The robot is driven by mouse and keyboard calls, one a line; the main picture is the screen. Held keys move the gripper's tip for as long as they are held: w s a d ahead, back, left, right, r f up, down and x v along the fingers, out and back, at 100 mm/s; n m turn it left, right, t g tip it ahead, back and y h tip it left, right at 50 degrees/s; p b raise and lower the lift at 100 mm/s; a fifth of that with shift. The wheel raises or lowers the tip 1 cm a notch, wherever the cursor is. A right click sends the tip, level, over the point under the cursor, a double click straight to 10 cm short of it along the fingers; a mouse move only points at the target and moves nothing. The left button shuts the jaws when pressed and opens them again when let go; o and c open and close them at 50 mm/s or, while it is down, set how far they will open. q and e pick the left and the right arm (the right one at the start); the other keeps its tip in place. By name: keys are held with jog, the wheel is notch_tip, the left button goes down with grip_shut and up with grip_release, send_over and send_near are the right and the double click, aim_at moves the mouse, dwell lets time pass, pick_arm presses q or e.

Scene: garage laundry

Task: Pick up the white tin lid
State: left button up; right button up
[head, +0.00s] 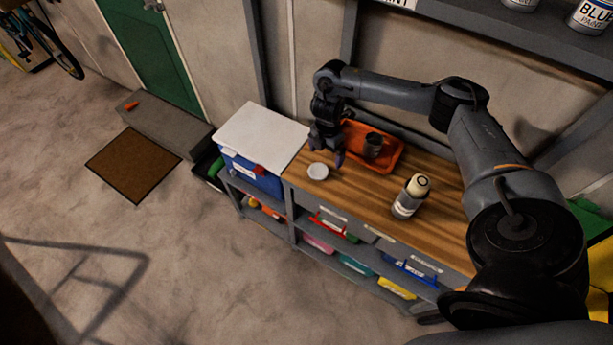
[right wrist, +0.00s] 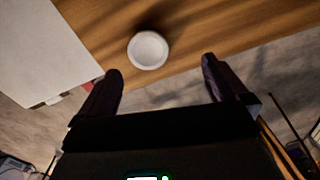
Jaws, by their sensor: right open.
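The white tin lid (head: 318,171) is a small round disc lying flat on the wooden bench top, near its left front edge. In the right wrist view the lid (right wrist: 148,50) shows whole, beyond and between my fingertips. My right gripper (head: 326,146) is above the bench just behind the lid, fingers pointing down, apart from it. In the right wrist view my right gripper (right wrist: 160,72) is open with nothing between its fingers. My left gripper is not in view.
An orange tray (head: 391,160) holding a dark metal cup (head: 373,145) lies behind the lid. A blue cooler with a white lid (head: 262,137) adjoins the bench's left end.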

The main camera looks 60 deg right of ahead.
jog(key=w, duration=0.1)
jog(key=b, duration=0.3)
send_over(319, 170)
notch_tip(319, 170, down, 4)
jog(key=shift+d+f, duration=0.1)
jog(key=shift+f, duration=0.15)
jog(key=f, duration=0.4)
jog(key=shift+a+f, duration=0.1)
jog(key=shift+a, duration=0.1)
jog(key=shift+f, duration=0.5)
jog(key=shift+c, duration=0.3)
jog(key=c, duration=1)
